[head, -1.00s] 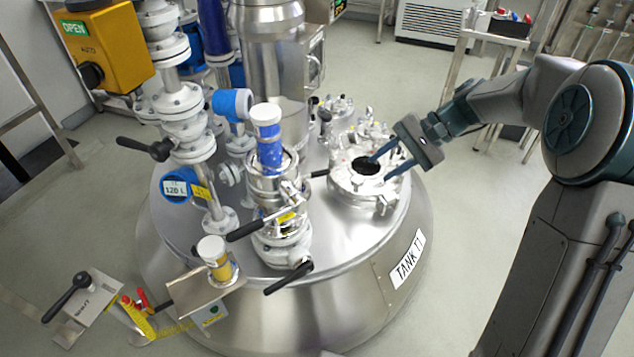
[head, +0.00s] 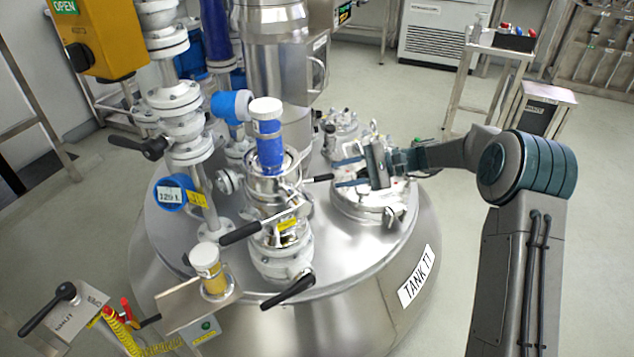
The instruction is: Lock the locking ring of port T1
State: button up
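The tank (head: 405,230), labelled "TANK T1", carries a port assembly (head: 275,225) near the middle of its lid. A blue canister with a white cap (head: 268,135) stands upright in it. A metal collar (head: 270,187), which looks like the locking ring, surrounds the canister's base; I cannot tell whether it is locked. A short black handle (head: 318,178) sticks out to the right at collar height. My gripper (head: 336,174) is open and empty, its two blue fingers pointing left. The fingertips appear just right of the handle's end, apart from the collar.
Black levers (head: 241,233) and (head: 288,291) stick out lower on the port assembly. A round hatch (head: 370,207) lies below my gripper.

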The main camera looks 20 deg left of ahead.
aim_at(317, 180)
jog(key=b+x, duration=0.1)
jog(key=x, duration=0.6)
grip_shut()
